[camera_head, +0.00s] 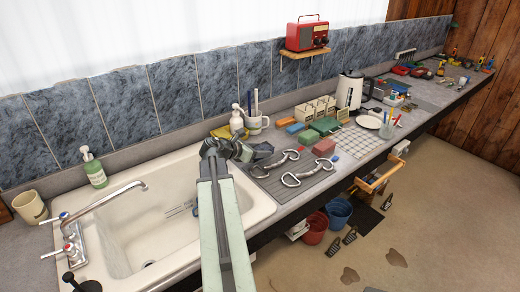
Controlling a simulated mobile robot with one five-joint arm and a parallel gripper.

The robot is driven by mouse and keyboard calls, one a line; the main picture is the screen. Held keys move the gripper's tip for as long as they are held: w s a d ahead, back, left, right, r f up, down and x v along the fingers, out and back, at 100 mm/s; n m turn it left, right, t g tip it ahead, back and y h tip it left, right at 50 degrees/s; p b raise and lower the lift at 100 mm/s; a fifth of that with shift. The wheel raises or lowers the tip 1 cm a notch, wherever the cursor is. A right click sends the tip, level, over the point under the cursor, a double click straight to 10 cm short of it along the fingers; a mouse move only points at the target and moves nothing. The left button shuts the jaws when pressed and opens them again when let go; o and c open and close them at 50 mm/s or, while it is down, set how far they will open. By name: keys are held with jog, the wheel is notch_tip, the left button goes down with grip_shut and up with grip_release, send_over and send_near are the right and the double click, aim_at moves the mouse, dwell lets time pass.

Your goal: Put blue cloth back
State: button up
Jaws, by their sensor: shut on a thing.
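My gripper (247,152) is at the right rim of the sink, over the near-left end of the grey mat. It is shut on a small dark blue-grey piece, which looks like the blue cloth (263,148). The cloth shows just right of the fingertips, and the rest of it is hidden by the gripper. I cannot tell whether it touches the mat. My arm crosses the sink's right side.
A yellow cloth (222,131), a pump bottle (237,120) and a mug with brushes (256,124) stand behind my gripper. The white sink (125,225) is on the left. Sponges and blocks lie further right.

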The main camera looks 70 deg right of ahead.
jog(key=w+d, duration=0.1)
jog(key=d, duration=0.3)
jog(key=w+d, duration=0.1)
jog(key=d, duration=0.2)
jog(key=w+d+f+b, duration=0.1)
jog(key=w+d, duration=0.1)
jog(key=d, duration=0.2)
jog(key=shift+d+f, duration=0.1)
jog(key=shift+d, duration=0.25)
notch_tip(320, 180, down, 4)
jog(key=b, duration=0.4)
jog(key=shift+d, duration=0.15)
jog(key=shift+r, duration=0.25)
jog(key=shift+f, duration=0.2)
jog(key=o, duration=1.4)
jog(key=shift+c, duration=0.2)
